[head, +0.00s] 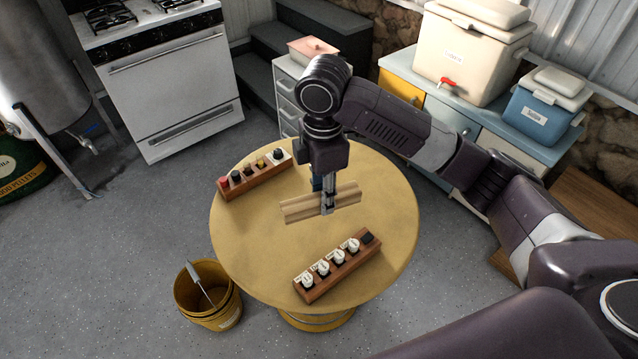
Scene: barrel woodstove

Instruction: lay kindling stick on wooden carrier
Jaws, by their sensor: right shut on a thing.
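The wooden carrier (295,217) is a pale, grooved wooden piece in the middle of the round table. A pale kindling stick (347,193) runs lengthwise along it, close in colour, so the line between the two is hard to make out. My right gripper (328,207) points down over the middle of the stick and is shut on it. The fingers hide part of the stick and carrier. Whether the stick touches the carrier cannot be told. My left gripper is out of view.
On the round table (240,245) stand a rack with coloured pieces (254,178) at back left and a rack with white pieces (340,268) in front. A yellow bucket (208,300) stands on the floor. Coolers (470,50) stand on a cabinet at right.

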